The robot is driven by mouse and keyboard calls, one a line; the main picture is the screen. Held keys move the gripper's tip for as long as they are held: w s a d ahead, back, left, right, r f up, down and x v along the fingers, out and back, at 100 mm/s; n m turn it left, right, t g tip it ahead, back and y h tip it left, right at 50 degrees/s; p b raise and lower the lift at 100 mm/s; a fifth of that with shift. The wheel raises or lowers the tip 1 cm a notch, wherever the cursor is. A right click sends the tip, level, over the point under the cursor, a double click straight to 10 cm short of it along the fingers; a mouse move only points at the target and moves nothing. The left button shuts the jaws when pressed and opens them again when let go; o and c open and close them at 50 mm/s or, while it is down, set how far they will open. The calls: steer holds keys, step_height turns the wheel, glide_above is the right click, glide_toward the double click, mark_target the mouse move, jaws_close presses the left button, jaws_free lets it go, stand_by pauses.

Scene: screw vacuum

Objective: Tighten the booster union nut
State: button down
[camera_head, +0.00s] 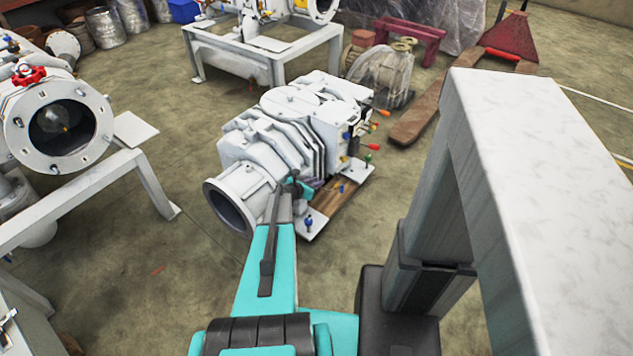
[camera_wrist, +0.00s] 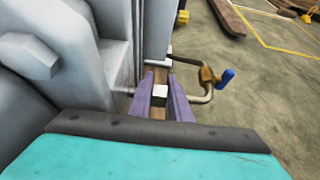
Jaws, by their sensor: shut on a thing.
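The booster is a white pump body (camera_head: 300,130) on the floor in the head view, with a round open flange (camera_head: 226,208) at its near end. My gripper (camera_wrist: 160,98) reaches down beside its white casing (camera_wrist: 62,50) in the wrist view. Its two purple fingers are shut on a small pale piece (camera_wrist: 160,91) between them. I cannot tell whether this piece is the union nut, as the fingers hide most of it. In the head view my gripper (camera_head: 292,188) is at the near side of the booster, and its grip is too small to read.
A brass valve with a blue handle (camera_wrist: 212,76) on a bent pipe stands close right of my fingers. Under the booster is a wooden board (camera_head: 335,195). White frames with a flanged vessel (camera_head: 60,125) stand left. Bare floor (camera_head: 120,250) lies at front left.

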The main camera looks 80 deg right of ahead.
steer(key=shift+s+a, duration=0.1)
steer(key=shift+s, duration=0.2)
steer(key=c, duration=1.7)
jaws_free()
steer(key=shift+c, duration=0.2)
steer(key=shift+o, duration=0.5)
steer(key=shift+w, duration=0.1)
steer(key=shift+w, duration=0.1)
steer(key=v, duration=1.3)
steer(key=shift+a+r, duration=0.15)
steer(key=shift+a, duration=0.15)
steer(key=shift+w, duration=0.1)
